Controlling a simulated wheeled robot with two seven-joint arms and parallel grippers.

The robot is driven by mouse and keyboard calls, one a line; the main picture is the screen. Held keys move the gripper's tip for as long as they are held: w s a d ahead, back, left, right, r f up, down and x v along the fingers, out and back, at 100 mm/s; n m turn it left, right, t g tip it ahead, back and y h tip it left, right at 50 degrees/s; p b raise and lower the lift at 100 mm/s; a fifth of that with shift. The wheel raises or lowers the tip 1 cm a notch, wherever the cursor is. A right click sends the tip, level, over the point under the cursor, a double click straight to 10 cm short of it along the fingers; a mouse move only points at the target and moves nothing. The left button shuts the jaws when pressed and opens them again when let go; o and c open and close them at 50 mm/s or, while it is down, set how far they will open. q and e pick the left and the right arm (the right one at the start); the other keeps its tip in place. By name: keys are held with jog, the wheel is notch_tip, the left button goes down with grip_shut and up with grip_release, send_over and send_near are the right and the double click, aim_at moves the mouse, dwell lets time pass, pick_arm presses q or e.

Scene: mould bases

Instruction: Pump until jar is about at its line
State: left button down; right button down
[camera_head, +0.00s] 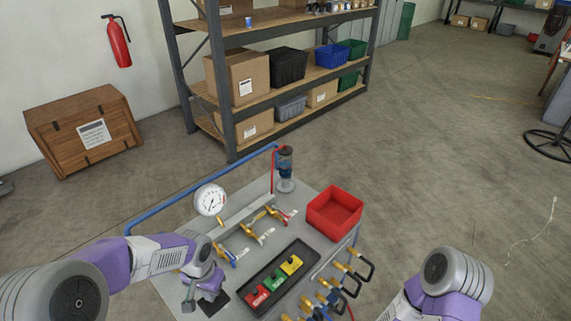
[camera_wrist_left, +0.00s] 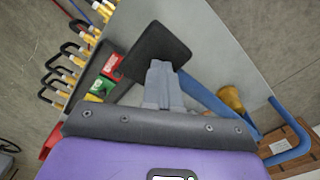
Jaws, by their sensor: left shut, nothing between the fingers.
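A clear cylinder (camera_head: 286,172) with a dark cap and blue content stands upright at the back of the grey bench; it looks like the jar. Its line is too small to make out. My right gripper is out of view.
A white dial gauge (camera_head: 210,200) and several yellow valves (camera_head: 246,229) stand behind my left gripper. A black tray (camera_head: 262,272) holds red, green and yellow blocks.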

pick_arm(q)
notch_tip(320, 180, up, 8)
jog(key=p, duration=0.5)
jog(key=shift+r+p, duration=0.15)
jog(key=shift+p, duration=0.2)
dwell(0.8)
jog(key=shift+w, duration=0.1)
notch_tip(320, 180, up, 5)
jog(key=p, duration=0.4)
dwell(0.4)
